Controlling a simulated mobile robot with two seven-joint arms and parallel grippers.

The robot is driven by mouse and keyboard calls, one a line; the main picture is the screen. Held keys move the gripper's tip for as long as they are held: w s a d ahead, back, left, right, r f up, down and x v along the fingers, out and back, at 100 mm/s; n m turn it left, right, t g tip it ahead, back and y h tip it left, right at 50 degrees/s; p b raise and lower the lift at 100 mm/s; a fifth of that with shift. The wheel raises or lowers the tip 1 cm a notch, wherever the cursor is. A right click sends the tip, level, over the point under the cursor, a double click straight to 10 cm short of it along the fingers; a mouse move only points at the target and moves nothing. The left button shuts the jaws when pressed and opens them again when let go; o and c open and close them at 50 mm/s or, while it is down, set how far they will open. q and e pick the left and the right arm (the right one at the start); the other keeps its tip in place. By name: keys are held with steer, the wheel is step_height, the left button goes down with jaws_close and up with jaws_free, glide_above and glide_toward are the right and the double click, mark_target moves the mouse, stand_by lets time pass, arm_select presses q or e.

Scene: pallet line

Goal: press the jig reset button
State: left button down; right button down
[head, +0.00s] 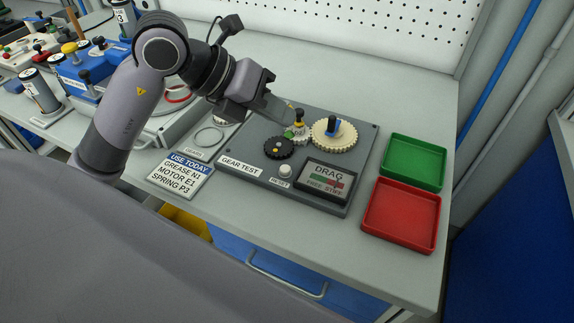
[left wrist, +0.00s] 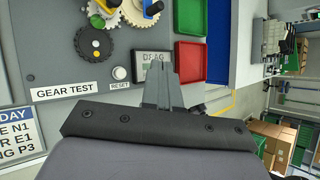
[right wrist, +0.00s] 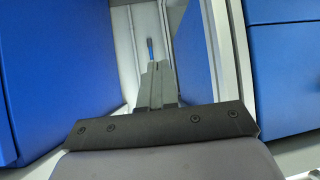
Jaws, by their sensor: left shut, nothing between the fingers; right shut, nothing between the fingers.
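The white reset button (head: 285,171) sits on the front of the grey gear test jig (head: 232,180), above a RESET label. It also shows in the left wrist view (left wrist: 119,73), left of my fingers. My left gripper (head: 290,115) is shut and empty, above the back of the jig, apart from the button. In the left wrist view its closed fingers (left wrist: 159,66) overlap the jig's display. The display (head: 325,180) reads DRAG over a coloured free-to-stiff scale. My right gripper (right wrist: 155,66) is shut and empty, seen only in the right wrist view, away from the jig.
A green tray (head: 414,160) and a red tray (head: 402,213) stand right. A USE TODAY card (head: 180,176) lies left. A pegboard (head: 400,25) stands behind.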

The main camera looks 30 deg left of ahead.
arm_select(q)
steer(key=b, duration=0.6)
glide_above(280, 168)
step_height(280, 168, down, 7)
steer(key=shift+f, duration=0.2)
steer(key=shift+f+b, duration=0.6)
steer(key=shift+f, duration=0.15)
stand_by(1.0)
steer(key=shift+f+b, duration=0.4)
steer(key=shift+b, duration=0.1)
